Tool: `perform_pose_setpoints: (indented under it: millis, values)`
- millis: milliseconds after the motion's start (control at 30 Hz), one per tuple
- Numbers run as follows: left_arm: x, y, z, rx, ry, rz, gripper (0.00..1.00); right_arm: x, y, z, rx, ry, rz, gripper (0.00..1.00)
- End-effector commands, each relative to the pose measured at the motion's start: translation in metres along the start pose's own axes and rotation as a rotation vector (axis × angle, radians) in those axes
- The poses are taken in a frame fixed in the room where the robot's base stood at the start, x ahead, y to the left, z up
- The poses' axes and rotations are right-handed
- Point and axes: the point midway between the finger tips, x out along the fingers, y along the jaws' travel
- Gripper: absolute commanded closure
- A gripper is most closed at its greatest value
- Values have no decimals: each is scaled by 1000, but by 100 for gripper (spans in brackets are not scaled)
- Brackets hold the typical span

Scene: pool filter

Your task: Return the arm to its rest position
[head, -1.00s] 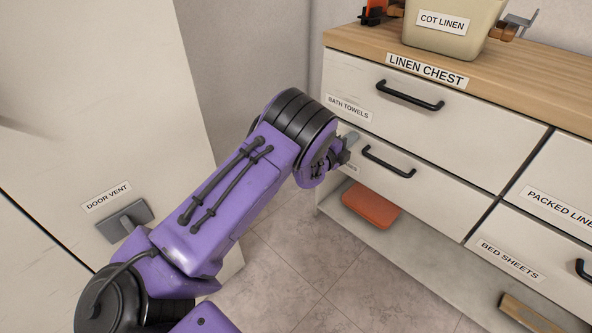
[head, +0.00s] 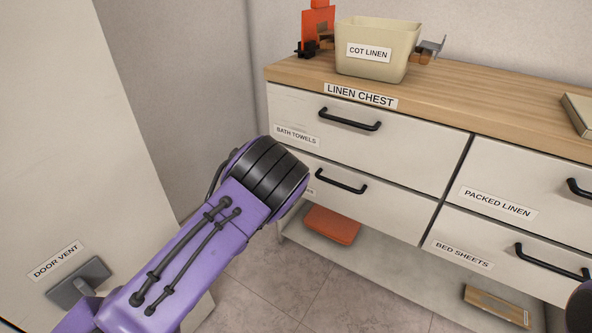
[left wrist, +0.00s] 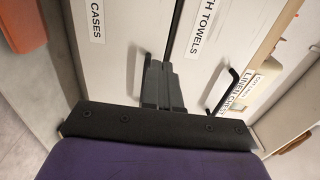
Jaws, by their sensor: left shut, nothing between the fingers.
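My left arm, purple with a black ringed joint, comes in from the lower left in the head view. Its gripper is hidden behind the arm there. In the left wrist view my left gripper (left wrist: 160,88) is shut and empty, its grey fingers in front of the drawer fronts of the linen chest (head: 385,155). Whether the fingertips touch the drawers cannot be told. My right gripper is not in view; a dark rounded part cut off at the right edge of the head view cannot be made out.
A beige cot linen bin (head: 378,60) and an orange object (head: 317,24) stand on the chest top. Black handles (head: 350,120) stick out from closed drawers. An orange-red box (head: 332,225) lies on the low shelf. A door vent panel (head: 77,283) is at lower left. Floor (head: 300,278) between is clear.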

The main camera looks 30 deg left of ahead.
Motion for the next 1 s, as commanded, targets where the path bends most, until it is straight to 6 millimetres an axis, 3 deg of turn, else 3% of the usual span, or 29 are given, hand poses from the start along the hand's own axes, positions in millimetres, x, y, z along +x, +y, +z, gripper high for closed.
perform_pose_setpoints:
  millis: [200,267,367,467,500,600,733,1000]
  values:
    - [0,1,-1,-54,2,5,100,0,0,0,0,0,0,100]
    - [0,5,1,-154,-11,26,100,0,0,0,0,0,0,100]
    - [-19,32,12,-459,-128,106,100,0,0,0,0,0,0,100]
    - [-76,94,21,-896,-399,211,100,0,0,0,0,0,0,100]
    - [-104,119,20,-1049,-520,240,100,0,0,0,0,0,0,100]
    - [-170,166,11,-1332,-800,277,100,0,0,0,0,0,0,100]
    - [-244,202,-11,-1540,-1097,295,100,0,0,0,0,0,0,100]
    - [-369,237,-66,-1647,-1514,401,100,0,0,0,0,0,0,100]
